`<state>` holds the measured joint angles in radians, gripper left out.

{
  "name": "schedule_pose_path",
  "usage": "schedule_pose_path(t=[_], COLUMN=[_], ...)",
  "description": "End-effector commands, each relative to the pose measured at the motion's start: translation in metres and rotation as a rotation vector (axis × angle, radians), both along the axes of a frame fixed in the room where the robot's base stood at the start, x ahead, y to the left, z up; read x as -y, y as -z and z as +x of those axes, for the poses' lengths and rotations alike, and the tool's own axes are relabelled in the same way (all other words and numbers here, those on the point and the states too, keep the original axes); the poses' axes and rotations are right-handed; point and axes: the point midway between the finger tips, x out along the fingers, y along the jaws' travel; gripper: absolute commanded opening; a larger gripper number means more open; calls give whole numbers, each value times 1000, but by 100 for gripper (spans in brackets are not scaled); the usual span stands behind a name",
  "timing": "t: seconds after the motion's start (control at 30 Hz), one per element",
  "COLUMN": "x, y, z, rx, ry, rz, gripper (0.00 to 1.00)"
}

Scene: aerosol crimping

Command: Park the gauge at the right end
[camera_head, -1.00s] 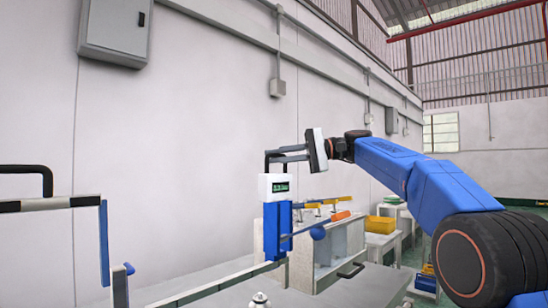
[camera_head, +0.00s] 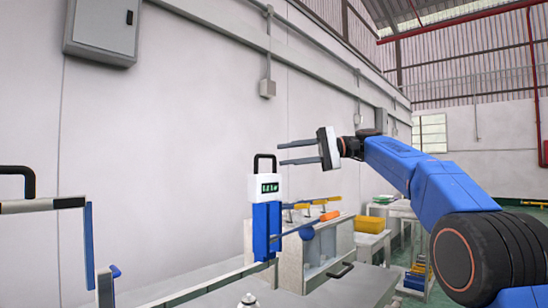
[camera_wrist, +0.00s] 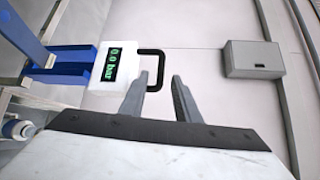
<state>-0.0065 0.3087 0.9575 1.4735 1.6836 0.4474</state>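The gauge (camera_head: 266,188) is a white box with a lit green display and a black loop handle (camera_head: 264,158) on top. It sits upright on a blue post (camera_head: 266,225), near the middle of the head view. In the wrist view the gauge (camera_wrist: 100,70) reads about 0.0 bar, and its handle shows just beyond my fingertips. My gripper (camera_wrist: 160,82) also shows open in the wrist view.
A pale stand with orange-tipped levers (camera_head: 312,245) is right of the post. A striped bar with a black handle (camera_head: 40,206) stands at the left. A yellow bin (camera_head: 370,224) is farther back. A grey wall box (camera_head: 101,30) hangs above; the air around my gripper is clear.

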Motion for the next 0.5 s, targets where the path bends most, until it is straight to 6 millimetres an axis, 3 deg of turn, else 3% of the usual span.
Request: schedule_pose_path(t=[0.3, 0.5], x=[64, 93], y=[-8, -12], z=[6, 9], rx=[2, 1], ry=[4, 3], rz=[0, 1], gripper=[29, 29])
